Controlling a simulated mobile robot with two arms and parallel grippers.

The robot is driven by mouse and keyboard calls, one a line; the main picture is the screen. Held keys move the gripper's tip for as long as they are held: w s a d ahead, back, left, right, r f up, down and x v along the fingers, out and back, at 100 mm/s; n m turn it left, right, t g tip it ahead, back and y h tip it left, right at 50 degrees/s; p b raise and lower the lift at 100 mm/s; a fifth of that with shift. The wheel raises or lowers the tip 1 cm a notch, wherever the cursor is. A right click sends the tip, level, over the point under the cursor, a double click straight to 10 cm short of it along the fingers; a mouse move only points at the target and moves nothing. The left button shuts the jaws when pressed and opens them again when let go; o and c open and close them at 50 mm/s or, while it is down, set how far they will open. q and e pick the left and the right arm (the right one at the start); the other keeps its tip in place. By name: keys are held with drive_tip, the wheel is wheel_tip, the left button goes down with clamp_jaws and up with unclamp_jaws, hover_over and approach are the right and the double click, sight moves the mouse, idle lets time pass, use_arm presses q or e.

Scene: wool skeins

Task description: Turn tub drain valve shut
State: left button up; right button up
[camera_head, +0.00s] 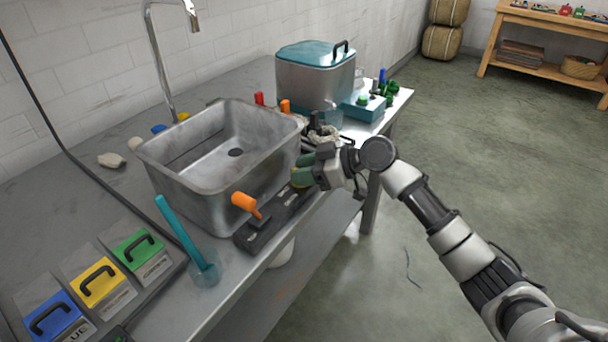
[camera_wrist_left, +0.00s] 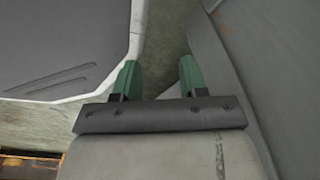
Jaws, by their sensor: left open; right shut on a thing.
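An orange lever (camera_head: 245,203) stands tilted at the strip's near end, apart from my grippers. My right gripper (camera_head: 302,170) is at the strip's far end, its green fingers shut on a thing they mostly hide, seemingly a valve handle. My left gripper (camera_wrist_left: 157,80) shows only in the left wrist view; its two green fingers are apart with nothing between them.
A tall tap (camera_head: 160,65) rises behind the tub. A lidded metal box (camera_head: 315,80) and a teal block (camera_head: 364,108) stand beyond it. A teal stick in a clear cup (camera_head: 205,272) and blue, yellow and green handled lids (camera_head: 139,249) are nearer. Open floor lies right.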

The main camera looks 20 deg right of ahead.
use_arm(q)
drive_tip(key=shift+w+d+r, duration=0.1)
drive_tip(key=shift+w+r, duration=0.25)
drive_tip(key=shift+w, duration=0.25)
use_arm(e)
drive_tip(key=shift+s+a+f+g, duration=0.15)
drive_tip(key=shift+f+g, duration=0.1)
drive_tip(key=shift+g, duration=0.05)
drive_tip(key=o, duration=0.8)
drive_tip(key=shift+r, duration=0.1)
drive_tip(key=shift+s+d+r, duration=0.1)
drive_tip(key=shift+d+r, duration=0.15)
drive_tip(key=shift+d, duration=0.2)
use_arm(q)
drive_tip(key=shift+w+d+r+b, duration=0.15)
drive_tip(key=shift+w+r+b, duration=0.2)
drive_tip(key=shift+w+r, duration=0.15)
use_arm(e)
drive_tip(key=v, duration=0.9)
drive_tip(key=shift+s+d, duration=0.3)
drive_tip(key=shift+s, duration=0.05)
